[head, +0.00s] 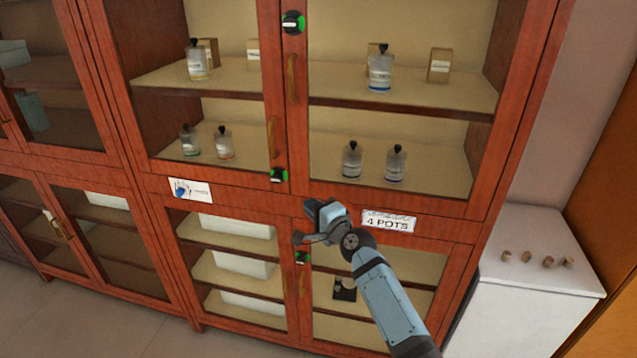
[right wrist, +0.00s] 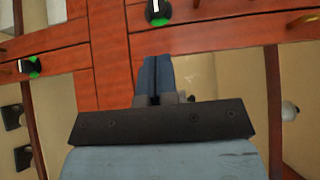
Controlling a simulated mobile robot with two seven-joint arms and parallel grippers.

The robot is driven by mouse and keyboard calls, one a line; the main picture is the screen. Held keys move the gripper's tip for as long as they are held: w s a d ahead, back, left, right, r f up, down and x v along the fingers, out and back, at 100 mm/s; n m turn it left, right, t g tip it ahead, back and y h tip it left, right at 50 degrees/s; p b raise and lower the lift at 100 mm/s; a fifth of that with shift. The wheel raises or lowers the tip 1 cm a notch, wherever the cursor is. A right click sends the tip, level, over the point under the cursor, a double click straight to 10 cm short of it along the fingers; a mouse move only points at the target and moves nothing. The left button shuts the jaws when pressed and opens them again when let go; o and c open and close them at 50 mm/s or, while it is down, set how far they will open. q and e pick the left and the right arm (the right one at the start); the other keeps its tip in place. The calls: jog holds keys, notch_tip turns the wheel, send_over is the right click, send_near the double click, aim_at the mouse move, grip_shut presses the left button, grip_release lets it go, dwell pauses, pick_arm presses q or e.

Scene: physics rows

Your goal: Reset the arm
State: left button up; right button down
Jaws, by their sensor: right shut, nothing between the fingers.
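My right arm (head: 385,300) reaches up from the lower right in the head view, in front of the wooden cabinet. My right gripper (head: 299,238) is near the rail between the upper and lower cabinet doors, left of the "4 POTS" label (head: 388,222). In the right wrist view its two blue-grey fingers (right wrist: 157,72) lie together, with nothing between them. They overlap the lower edge of a red-brown rail; whether they touch the cabinet I cannot tell. My left arm is out of view.
The glazed cabinet (head: 290,120) holds several bottles, such as one bottle (head: 380,72) on an upper shelf. Round green-rimmed knobs (head: 279,175) and door handles (head: 292,78) stick out from its doors. A white counter (head: 540,280) with several small corks (head: 527,257) stands at the right.

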jog(key=s+d+f+n+g+h+p, duration=0.1)
jog(key=s+d+f+n+h, duration=0.1)
jog(key=s+d+f, duration=0.35)
jog(key=s+d+f+n+h, duration=0.1)
jog(key=s+d+f+n, duration=0.15)
jog(key=s+f, duration=0.55)
jog(key=s+d+f+n+g+h+p, duration=0.15)
jog(key=s+d+f, duration=0.3)
jog(key=s, duration=0.55)
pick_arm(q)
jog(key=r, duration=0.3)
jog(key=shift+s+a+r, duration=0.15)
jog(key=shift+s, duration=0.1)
pick_arm(e)
jog(key=s+d+f+n+h, duration=0.1)
jog(key=s+d+n, duration=0.2)
jog(key=s, duration=0.6)
jog(key=s+d+f+n+h, duration=0.2)
jog(key=s+d+n, duration=0.2)
jog(key=s+d, duration=0.3)
jog(key=s, duration=0.3)
jog(key=shift+g, duration=0.35)
jog(key=c, duration=1.8)
grip_release()
jog(key=shift+d, duration=0.1)
jog(key=shift+c, duration=0.2)
